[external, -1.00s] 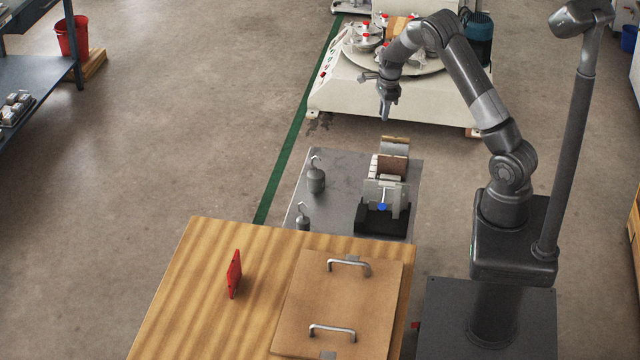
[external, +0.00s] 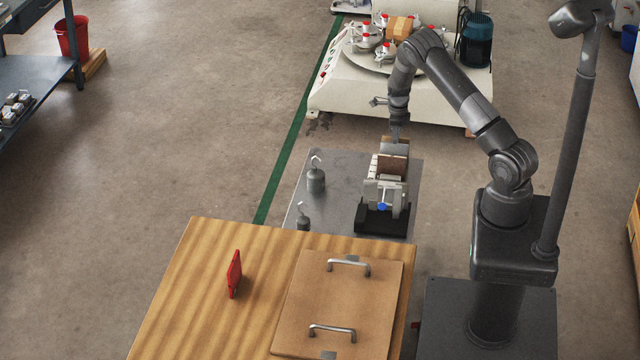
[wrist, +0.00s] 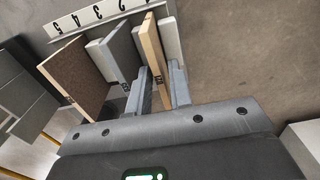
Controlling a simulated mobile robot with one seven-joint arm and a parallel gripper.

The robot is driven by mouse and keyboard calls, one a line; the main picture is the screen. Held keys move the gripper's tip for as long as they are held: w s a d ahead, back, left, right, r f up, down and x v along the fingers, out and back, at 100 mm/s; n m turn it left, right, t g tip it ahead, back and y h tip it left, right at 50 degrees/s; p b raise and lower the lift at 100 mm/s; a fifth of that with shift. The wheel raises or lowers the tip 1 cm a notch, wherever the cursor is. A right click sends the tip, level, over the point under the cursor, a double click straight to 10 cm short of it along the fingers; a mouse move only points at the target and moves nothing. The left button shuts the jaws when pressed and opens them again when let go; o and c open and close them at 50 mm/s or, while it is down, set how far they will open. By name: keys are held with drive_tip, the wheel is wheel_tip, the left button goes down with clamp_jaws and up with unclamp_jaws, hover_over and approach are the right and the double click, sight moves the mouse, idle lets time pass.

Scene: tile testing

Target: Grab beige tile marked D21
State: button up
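A beige tile (wrist: 153,55) stands on edge in a numbered rack (wrist: 110,22) in the wrist view. It has a small dark mark low on its edge, too small to read. My gripper (wrist: 161,90) has one finger on each side of this tile's near end. A gap shows to the right finger; the left finger is very close, and contact cannot be told. The gripper looks open. In the external view my gripper (external: 395,138) points down at the far end of the tile rack on the metal table, where the tiles are partly hidden.
A brown tile (wrist: 75,75) and a grey tile (wrist: 120,55) stand left of the beige one. Hooked weights (external: 316,180) stand left of the rack on the metal table (external: 340,205). A polishing machine (external: 350,95) is behind.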

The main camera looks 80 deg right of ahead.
wheel_tip(320, 180, down, 5)
drive_tip(key=shift+w+r, duration=0.1)
drive_tip(key=shift+r, duration=0.1)
drive_tip(key=shift+c, duration=0.6)
clamp_jaws()
drive_tip(key=shift+r, duration=0.1)
